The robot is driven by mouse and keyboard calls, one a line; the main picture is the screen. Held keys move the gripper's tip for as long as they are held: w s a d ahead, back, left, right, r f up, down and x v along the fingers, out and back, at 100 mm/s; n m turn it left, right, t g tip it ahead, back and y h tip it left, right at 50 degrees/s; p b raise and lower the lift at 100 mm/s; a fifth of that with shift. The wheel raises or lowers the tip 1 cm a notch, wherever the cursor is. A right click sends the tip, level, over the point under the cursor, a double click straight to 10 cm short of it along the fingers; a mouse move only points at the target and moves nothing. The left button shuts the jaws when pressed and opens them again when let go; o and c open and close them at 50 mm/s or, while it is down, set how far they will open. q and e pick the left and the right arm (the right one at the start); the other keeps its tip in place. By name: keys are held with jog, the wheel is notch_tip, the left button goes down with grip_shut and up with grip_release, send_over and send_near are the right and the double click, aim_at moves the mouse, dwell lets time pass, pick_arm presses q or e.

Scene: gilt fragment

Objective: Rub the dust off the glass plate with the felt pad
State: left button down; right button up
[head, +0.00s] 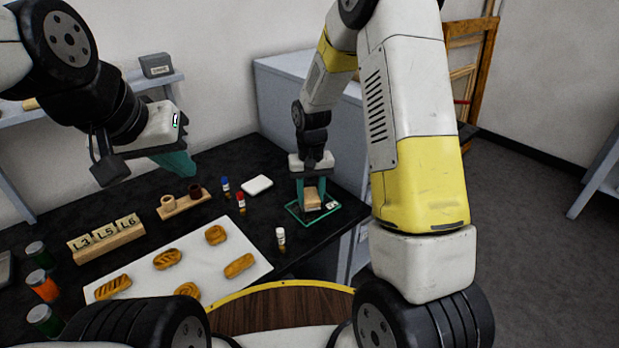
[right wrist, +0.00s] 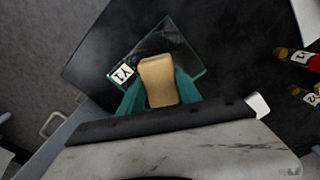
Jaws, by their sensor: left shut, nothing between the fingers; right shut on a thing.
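The felt pad (head: 312,199) is a small tan block held between the teal fingers of my right gripper (head: 311,188). It also shows in the right wrist view (right wrist: 158,80), with a finger on each side. The glass plate (head: 331,211) is a clear square with green edges lying on the black table. In the right wrist view the plate (right wrist: 190,58) has a white label and a faint pale haze beyond the pad. The pad is over the plate; I cannot tell whether they touch. My left gripper (head: 180,163) is shut and empty above the table's back left.
A white board (head: 205,262) with several pastry-like pieces lies left of the plate. Small bottles (head: 280,236) stand between them. A wooden rack with numbered tiles (head: 106,240), a holder with two rings (head: 185,203) and a white block (head: 257,185) are also on the table.

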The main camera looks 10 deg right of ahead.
aim_at(296, 211)
jog(key=shift+s+a, duration=0.45)
jog(key=shift+a, duration=0.3)
jog(key=shift+s+a, duration=0.45)
jog(key=shift+a, duration=0.3)
jog(key=shift+s+a, duration=0.45)
jog(key=shift+a, duration=0.3)
jog(key=shift+w+d+f, duration=0.1)
jog(key=shift+w+d, duration=0.4)
jog(key=shift+d, duration=0.4)
jog(key=shift+w+d+f, duration=0.1)
jog(key=shift+w+d, duration=0.4)
jog(key=shift+d, duration=0.4)
jog(key=shift+w+d, duration=0.5)
jog(key=shift+d, duration=0.3)
jog(key=shift+w+d, duration=0.45)
jog(key=shift+d, duration=0.3)
jog(key=shift+r, duration=0.1)
jog(key=shift+a+r, duration=0.1)
jog(key=shift+r, duration=2.95)
jog(key=shift+r, duration=1.5)
